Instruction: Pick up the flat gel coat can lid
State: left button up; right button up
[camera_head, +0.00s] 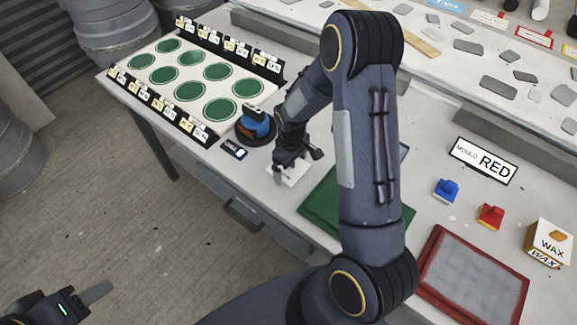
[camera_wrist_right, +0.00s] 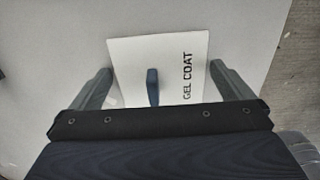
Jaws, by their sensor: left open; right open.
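The gel coat can lid is a flat white square (camera_wrist_right: 185,50) printed "GEL COAT", with a small dark blue grip (camera_wrist_right: 152,87) standing on it. In the head view the lid (camera_head: 294,175) lies on the bench, partly hidden by my right gripper (camera_head: 296,163). In the wrist view the right gripper (camera_wrist_right: 160,72) is open, one finger on each side of the lid, with the blue grip between them. I cannot tell whether the fingers touch the lid. My left gripper (camera_head: 92,297) is open and empty over the floor at the lower left.
Left of the lid stand a blue item (camera_head: 254,122) on a dark round base and a white board (camera_head: 150,69) with green discs. A green mat (camera_head: 325,213) lies right of it, partly behind my right arm. A red-framed tray (camera_head: 470,278) and wax box (camera_head: 547,243) are further right.

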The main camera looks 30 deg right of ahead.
jog(key=c, duration=0.7)
jog(key=shift+r, duration=0.1)
